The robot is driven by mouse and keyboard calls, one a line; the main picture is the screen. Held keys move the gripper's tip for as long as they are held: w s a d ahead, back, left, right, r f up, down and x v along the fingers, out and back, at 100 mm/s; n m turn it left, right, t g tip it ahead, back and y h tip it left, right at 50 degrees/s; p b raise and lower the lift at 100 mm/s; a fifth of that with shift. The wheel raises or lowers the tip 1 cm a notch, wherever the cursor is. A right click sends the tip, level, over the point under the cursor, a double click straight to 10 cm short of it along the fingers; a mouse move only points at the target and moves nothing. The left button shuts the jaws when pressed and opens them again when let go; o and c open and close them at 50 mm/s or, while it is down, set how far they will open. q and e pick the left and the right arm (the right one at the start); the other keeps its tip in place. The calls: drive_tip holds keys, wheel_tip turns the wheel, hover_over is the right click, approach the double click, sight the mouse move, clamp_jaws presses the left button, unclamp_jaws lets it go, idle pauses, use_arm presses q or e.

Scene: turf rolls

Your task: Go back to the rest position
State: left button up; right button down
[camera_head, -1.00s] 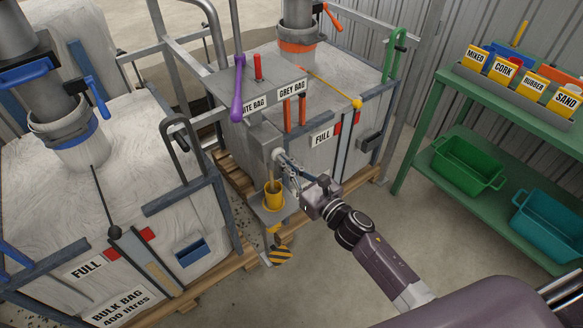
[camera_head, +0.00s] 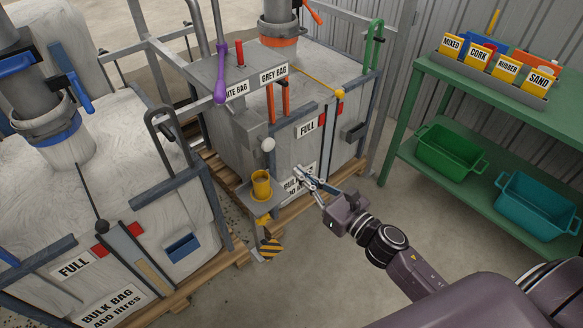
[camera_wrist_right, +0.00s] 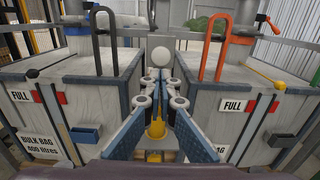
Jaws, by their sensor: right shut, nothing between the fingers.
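My right gripper (camera_head: 302,174) is shut and empty in the head view, in front of the grey bag stand. It is right of the yellow cup (camera_head: 261,184) and apart from it. A round white knob (camera_head: 268,144) is up and left of the fingertips, not touched. In the right wrist view my gripper's blue-padded fingers (camera_wrist_right: 161,82) point at the stand, with the knob (camera_wrist_right: 161,55) beyond them. The yellow cup (camera_wrist_right: 156,129) shows partly between the fingers. My left gripper is not in view.
A near bulk bag (camera_head: 120,190) on a pallet stands at left, a far bag (camera_head: 235,120) behind the stand. A green shelf (camera_head: 490,95) at right holds label cards, a green crate (camera_head: 447,150) and a teal crate (camera_head: 535,205). Bare floor (camera_head: 345,215) lies between.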

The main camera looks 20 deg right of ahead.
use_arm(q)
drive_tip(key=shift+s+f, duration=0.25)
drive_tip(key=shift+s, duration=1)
use_arm(e)
drive_tip(key=shift+s+d, duration=0.2)
drive_tip(key=shift+s, duration=0.35)
drive_tip(key=s+d+f+m+g+h, duration=0.25)
drive_tip(key=f+m, duration=0.45)
drive_tip(key=f, duration=0.4)
drive_tip(key=s+d+f+m+g+h, duration=0.15)
drive_tip(key=s+f+m, duration=0.35)
drive_tip(key=f, duration=0.6)
drive_tip(key=s+d+f+m+g+h, duration=0.25)
drive_tip(key=f+m, duration=0.55)
drive_tip(key=f, duration=0.4)
drive_tip(key=s+a+f+m+g, duration=0.1)
drive_tip(key=s+f+m+g, duration=0.3)
drive_tip(key=s+f+m, duration=0.7)
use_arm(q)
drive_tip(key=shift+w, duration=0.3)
use_arm(e)
drive_tip(key=s+a+f+m+g, duration=0.2)
drive_tip(key=s+f, duration=0.3)
drive_tip(key=s, duration=0.6)
drive_tip(key=s+a+f+m+g, duration=0.2)
drive_tip(key=s+f+m+g, duration=0.1)
drive_tip(key=s, duration=0.9)
drive_tip(key=shift+s+f+m, duration=0.25)
drive_tip(key=shift+f+m, duration=0.55)
drive_tip(key=shift+f, duration=0.1)
